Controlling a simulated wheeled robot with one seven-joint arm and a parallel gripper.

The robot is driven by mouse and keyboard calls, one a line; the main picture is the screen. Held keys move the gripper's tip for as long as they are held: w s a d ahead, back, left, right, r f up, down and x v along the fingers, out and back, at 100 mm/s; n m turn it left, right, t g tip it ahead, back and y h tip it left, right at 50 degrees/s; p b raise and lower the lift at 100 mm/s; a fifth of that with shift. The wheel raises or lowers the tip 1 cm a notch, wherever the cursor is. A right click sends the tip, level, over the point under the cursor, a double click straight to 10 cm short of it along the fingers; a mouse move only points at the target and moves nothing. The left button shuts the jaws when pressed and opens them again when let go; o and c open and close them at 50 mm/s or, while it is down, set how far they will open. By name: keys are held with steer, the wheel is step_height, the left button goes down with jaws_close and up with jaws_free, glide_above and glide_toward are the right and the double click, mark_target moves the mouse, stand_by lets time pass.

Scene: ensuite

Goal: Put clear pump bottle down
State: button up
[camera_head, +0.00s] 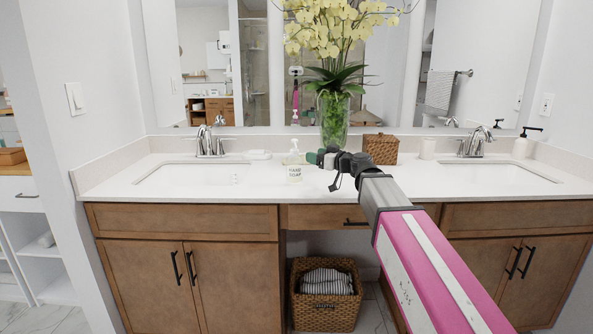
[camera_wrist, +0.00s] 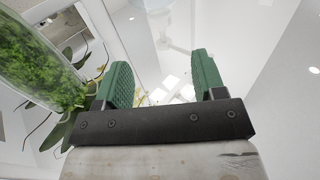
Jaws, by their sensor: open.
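The clear pump bottle (camera_head: 294,172) with a "HAND SOAP" label and a pale pump stands upright on the white countertop (camera_head: 220,180), between the two sinks. My gripper (camera_head: 316,157) is just to the right of the bottle, at about the height of its upper part. In the wrist view my gripper (camera_wrist: 164,88) shows two green pads spread apart with no object clamped between them. A faint pale shape beyond the pads is too unclear to name. The bottle looks free of the fingers, though the small gap is hard to judge.
A glass vase (camera_head: 333,120) with yellow flowers stands behind my gripper. A woven box (camera_head: 380,149) and a white cup (camera_head: 428,148) are to its right. A soap dish (camera_head: 258,155) is behind left. A black-pump bottle (camera_head: 525,143) stands far right. Counter left of the bottle is mostly clear.

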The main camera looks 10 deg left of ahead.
mark_target(295, 165)
steer(key=x, duration=1)
steer(key=shift+w+a, duration=0.2)
steer(key=shift+a, duration=0.15)
steer(key=shift+s, duration=0.1)
jaws_close()
